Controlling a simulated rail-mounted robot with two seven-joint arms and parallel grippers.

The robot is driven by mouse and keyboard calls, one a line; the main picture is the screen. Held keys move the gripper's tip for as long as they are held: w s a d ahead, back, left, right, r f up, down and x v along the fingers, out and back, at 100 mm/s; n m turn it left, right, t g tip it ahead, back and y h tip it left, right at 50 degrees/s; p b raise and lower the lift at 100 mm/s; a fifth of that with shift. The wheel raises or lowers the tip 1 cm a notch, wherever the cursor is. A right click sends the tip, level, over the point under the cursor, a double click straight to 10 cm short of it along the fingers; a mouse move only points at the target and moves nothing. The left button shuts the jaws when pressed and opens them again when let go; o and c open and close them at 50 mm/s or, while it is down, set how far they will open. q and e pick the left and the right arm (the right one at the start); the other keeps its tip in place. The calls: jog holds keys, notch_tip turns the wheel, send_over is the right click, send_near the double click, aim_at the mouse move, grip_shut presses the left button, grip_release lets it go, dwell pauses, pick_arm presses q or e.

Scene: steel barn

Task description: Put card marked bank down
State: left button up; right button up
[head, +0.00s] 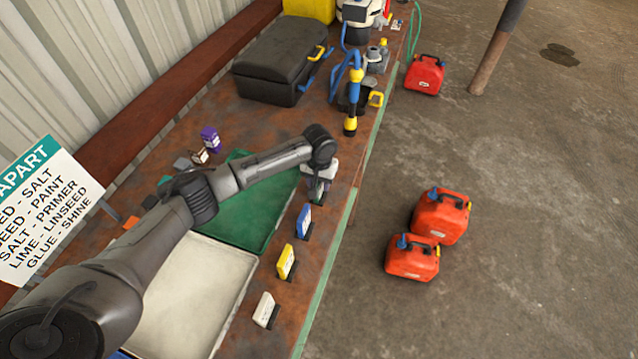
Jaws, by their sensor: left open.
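Three small cards stand in dark holders along the right edge of the bench: a white card (264,309), a yellow card (286,262) and a blue card (303,221). Their lettering is too small to read, so I cannot tell which is marked bank. My left gripper (318,194) points down over the bench edge, just beyond the blue card in line with the row. It is open; its fingertips are small and partly hidden by its own body. I cannot tell whether a card stands between its fingers. My right gripper is not in view.
A green tray (262,205) and a cream tray (190,300) lie under my left arm. A black case (275,60) and a blue-yellow tool (352,100) stand farther along the bench (325,255). A lettered sign (45,205) stands at left. Red cans (440,218) sit on the floor.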

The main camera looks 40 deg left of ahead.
pick_arm(q)
notch_tip(320, 180, up, 9)
jog(key=shift+w+p, duration=0.1)
jog(key=shift+p, duration=0.35)
jog(key=shift+r, duration=0.95)
jog(key=shift+f, duration=0.1)
jog(key=s+d+f+m+t+h+p, duration=0.1)
jog(key=s+d+f+m+p, duration=0.2)
jog(key=s+d, duration=0.4)
jog(key=s+d+f+m+p, duration=0.1)
jog(key=s+d+f+m, duration=0.1)
jog(key=s+d+f, duration=0.5)
jog(key=s+r+t+p, duration=0.1)
jog(key=s+r, duration=0.1)
jog(key=s, duration=0.9)
jog(key=s+r+m+t+p, duration=0.1)
jog(key=s+r+p, duration=0.1)
jog(key=s, duration=0.9)
jog(key=shift+s+d+r+t+y, duration=0.25)
jog(key=shift+s+r+t+y, duration=0.05)
jog(key=shift+s+r+y, duration=0.15)
